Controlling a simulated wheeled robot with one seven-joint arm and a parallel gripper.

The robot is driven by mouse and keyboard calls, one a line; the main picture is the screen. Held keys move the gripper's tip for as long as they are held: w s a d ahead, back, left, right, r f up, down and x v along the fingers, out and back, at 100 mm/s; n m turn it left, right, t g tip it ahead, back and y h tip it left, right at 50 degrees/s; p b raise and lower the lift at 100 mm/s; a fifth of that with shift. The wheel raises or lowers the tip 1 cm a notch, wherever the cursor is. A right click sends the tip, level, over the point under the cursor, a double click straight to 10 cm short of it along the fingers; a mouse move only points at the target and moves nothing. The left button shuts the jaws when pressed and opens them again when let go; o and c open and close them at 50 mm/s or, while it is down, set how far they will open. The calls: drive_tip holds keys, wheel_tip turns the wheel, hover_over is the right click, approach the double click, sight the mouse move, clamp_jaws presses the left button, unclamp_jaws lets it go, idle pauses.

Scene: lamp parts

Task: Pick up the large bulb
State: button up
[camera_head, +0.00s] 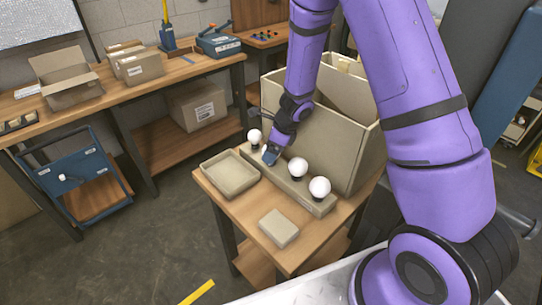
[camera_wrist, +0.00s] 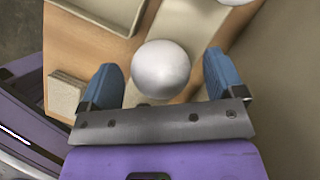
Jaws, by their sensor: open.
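Round white bulbs with dark bases stand upright in a row on a long grey-beige holder (camera_head: 318,207) on the small table. In the head view one bulb (camera_head: 254,135) stands at the far end, and another (camera_head: 298,167) and the nearest bulb (camera_head: 319,187) stand nearer. My gripper (camera_head: 270,154) is low over the holder between the far bulb and these two. In the wrist view a bulb (camera_wrist: 161,68) lies between the two open blue fingers (camera_wrist: 164,82), with gaps on both sides. Part of another bulb (camera_wrist: 232,2) shows at the top edge. Which bulb is large is not certain.
A tall open carton (camera_head: 325,135) stands close behind the holder. A shallow tray (camera_head: 231,190) lies left of it and a small box (camera_head: 279,228) in front. The wooden table (camera_head: 243,222) has bare room around these. A workbench (camera_head: 125,95) stands at the back left.

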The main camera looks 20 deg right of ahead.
drive_tip(key=shift+w+a+f, duration=0.1)
drive_tip(key=shift+a+f, duration=0.15)
drive_tip(key=shift+f, duration=0.4)
drive_tip(key=shift+c, duration=0.2)
drive_tip(key=c, duration=0.8)
drive_tip(key=shift+r, duration=0.1)
drive_tip(key=shift+c, duration=0.2)
